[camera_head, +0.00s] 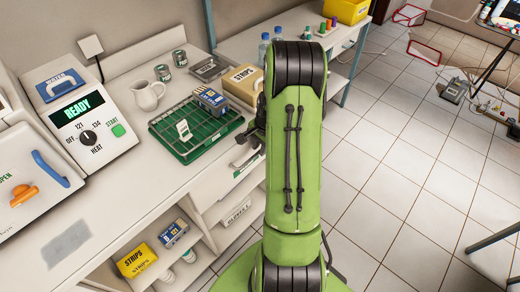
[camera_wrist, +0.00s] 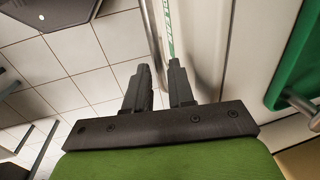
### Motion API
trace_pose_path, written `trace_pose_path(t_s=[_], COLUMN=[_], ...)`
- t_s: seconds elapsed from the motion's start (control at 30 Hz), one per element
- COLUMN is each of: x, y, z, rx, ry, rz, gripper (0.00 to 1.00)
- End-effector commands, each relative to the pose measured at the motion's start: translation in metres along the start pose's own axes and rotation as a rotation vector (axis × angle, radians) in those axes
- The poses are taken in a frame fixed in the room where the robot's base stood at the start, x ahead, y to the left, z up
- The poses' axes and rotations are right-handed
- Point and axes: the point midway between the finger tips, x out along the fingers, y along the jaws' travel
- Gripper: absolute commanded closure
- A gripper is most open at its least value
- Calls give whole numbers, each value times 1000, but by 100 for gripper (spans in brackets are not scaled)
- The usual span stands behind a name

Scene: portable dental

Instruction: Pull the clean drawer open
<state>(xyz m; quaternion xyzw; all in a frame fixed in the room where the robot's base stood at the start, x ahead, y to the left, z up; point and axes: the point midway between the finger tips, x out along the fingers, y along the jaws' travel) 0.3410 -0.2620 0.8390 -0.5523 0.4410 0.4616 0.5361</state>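The clean drawer (camera_head: 240,170) is a white drawer front under the counter with a green label, partly covered by my arm in the head view. In the wrist view its pale front (camera_wrist: 188,25) shows ahead of my gripper, with the green lettering running along it. My gripper (camera_wrist: 162,75) has its two dark fingers apart, close to the drawer front. A narrow light strip shows in the gap between the fingers; whether they touch it I cannot tell.
A "GLOVES L" drawer (camera_head: 238,213) and an open shelf lie below. The tiled floor (camera_head: 390,180) to the right is mostly clear.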

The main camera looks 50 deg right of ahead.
Motion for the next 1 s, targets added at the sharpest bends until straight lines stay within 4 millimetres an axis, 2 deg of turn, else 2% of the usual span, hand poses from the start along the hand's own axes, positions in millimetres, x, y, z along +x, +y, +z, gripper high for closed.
trace_pose_path(t_s=[0.1, 0.3, 0.33, 0.47, 0.5, 1.0], x=[8, 7, 7, 7, 7, 7], y=[0, 0, 0, 0, 0, 0], z=[0, 0, 0, 0, 0, 0], rx=[-1, -1, -1, -1, -1, 0], ry=[0, 1, 1, 1, 1, 1], rz=[0, -1, -1, -1, -1, 0], gripper=[77, 77, 78, 98, 100, 100])
